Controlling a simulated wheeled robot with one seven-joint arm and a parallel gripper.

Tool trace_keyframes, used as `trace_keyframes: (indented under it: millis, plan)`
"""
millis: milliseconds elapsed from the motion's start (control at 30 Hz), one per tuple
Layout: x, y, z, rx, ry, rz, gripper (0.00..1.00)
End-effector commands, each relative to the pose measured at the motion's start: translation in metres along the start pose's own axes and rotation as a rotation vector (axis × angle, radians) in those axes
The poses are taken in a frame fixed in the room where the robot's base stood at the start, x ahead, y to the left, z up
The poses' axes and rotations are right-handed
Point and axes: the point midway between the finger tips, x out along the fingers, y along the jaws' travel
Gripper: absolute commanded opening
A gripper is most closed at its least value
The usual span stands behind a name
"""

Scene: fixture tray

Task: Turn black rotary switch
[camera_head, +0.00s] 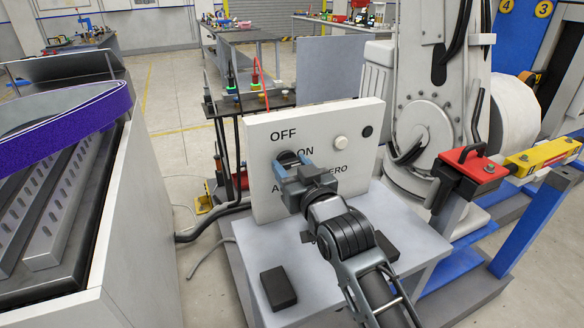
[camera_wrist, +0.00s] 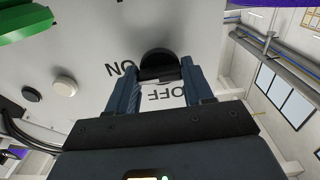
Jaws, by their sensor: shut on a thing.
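The black rotary switch (camera_wrist: 159,62) is on a pale upright panel (camera_head: 259,180), beside the printed words OFF and ON. In the wrist view it sits between the fingertips of my gripper (camera_wrist: 163,80), which is shut on it. In the head view my gripper (camera_head: 290,162) reaches the panel just below OFF and left of ON, and it hides most of the switch. In the wrist view the picture is turned, so the lettering reads upside down. Which way the switch points is not clear.
A white round button (camera_head: 340,143) and a small black round part (camera_head: 367,131) are on the panel to the right of the switch. A grey table (camera_head: 330,290) bears a black block (camera_head: 278,288) at its front left. A red and black clamp (camera_head: 476,165) stands at right.

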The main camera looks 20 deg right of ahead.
Motion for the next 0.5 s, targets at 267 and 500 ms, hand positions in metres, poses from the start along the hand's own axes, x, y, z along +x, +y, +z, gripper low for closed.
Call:
trace_keyframes:
  millis: [267,500]
  plan:
    - [0.0000,0.0000,0.0005,-0.133,0.000,0.000,0.21]
    - [0.0001,0.0000,0.0003,-0.344,0.001,0.000,0.21]
